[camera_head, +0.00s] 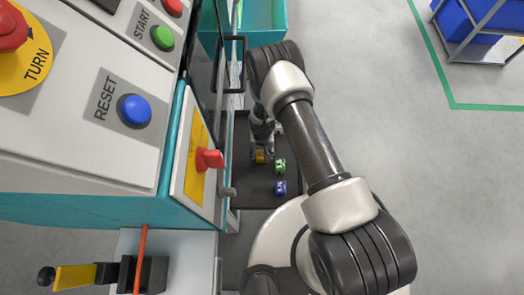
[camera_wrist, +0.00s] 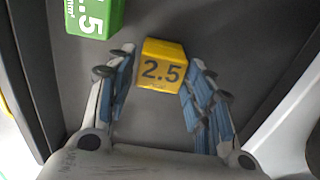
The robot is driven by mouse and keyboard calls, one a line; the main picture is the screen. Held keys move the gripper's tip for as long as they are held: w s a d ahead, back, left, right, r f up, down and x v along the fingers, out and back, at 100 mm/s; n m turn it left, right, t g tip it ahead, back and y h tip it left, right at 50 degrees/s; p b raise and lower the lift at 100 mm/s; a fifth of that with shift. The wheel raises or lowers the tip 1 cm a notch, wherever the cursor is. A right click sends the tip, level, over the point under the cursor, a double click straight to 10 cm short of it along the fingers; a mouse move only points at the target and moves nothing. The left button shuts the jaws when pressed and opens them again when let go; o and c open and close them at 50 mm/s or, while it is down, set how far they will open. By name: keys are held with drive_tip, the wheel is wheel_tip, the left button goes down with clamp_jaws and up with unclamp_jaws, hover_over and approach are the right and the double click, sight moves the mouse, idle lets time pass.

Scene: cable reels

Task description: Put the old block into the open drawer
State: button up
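A yellow block (camera_wrist: 162,66) marked "2.5" lies on a dark surface in the wrist view, between and just ahead of my fingertips. My gripper (camera_wrist: 161,72) is open, with a blue-padded finger on each side of the block; a narrow gap seems to show on both sides. In the head view my gripper (camera_head: 262,140) points down at the yellow block (camera_head: 260,156), which it partly hides. A green block (camera_head: 281,166) and a blue block (camera_head: 280,187) lie nearby. No label reads "old". A teal open-topped box (camera_head: 268,18), perhaps the open drawer, is at the top.
The green block (camera_wrist: 95,16) is close to my left finger in the wrist view. A control panel (camera_head: 90,110) with buttons and a red switch (camera_head: 209,159) stands left of my arm. Dark handles (camera_head: 231,65) stick out beside my wrist. Open floor lies to the right.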

sight(262, 152)
drive_tip(key=shift+o, duration=1)
wheel_tip(262, 152, up, 13)
drive_tip(key=p, duration=0.4)
drive_tip(key=shift+f, duration=0.2)
